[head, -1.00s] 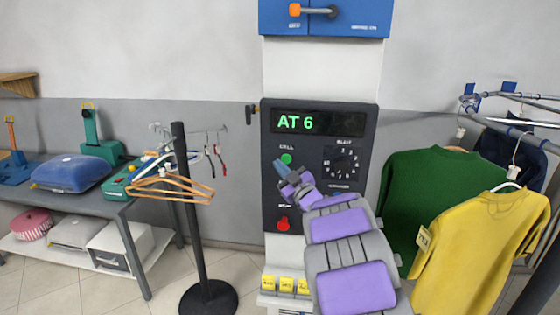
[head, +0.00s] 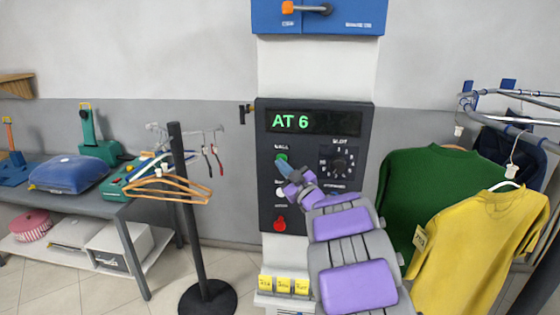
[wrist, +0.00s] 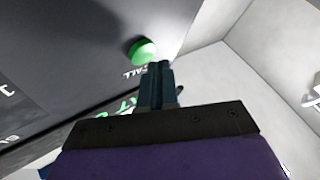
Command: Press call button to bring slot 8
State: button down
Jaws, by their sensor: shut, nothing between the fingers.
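The dark control panel (head: 317,215) stands on the wall column, and its display (head: 312,121) reads "AT 6" in green. The green call button (head: 282,156) is at its upper left, partly covered by my fingertips. In the wrist view the green button (wrist: 142,51) is just beyond and left of my fingertips. My gripper (head: 282,164) is shut and empty, pointing at the button; it also shows in the wrist view (wrist: 160,68). I cannot tell whether it touches the button. The slot dial (head: 340,165) is right of the gripper; its setting is too small to read.
A red button (head: 279,224) sits low on the panel, below a pale one. A black stand with wooden hangers (head: 165,188) is to the left. A green sweater (head: 425,180) and a yellow shirt (head: 475,250) hang on the right, close to my arm.

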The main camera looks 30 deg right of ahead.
jog(key=shift+d+f, duration=0.1)
jog(key=shift+d, duration=0.5)
jog(key=shift+w+d+p, duration=0.25)
jog(key=shift+d+p, duration=0.15)
jog(key=shift+p, duration=0.1)
jog(key=shift+a, duration=0.5)
jog(key=shift+d, duration=0.5)
jog(key=shift+a, duration=0.1)
jog(key=shift+s+a+r, duration=0.1)
jog(key=shift+s+a, duration=0.05)
jog(key=shift+a, duration=0.45)
jog(key=shift+s+a+r, duration=0.1)
jog(key=shift+s+a, duration=0.05)
jog(key=shift+a, duration=0.4)
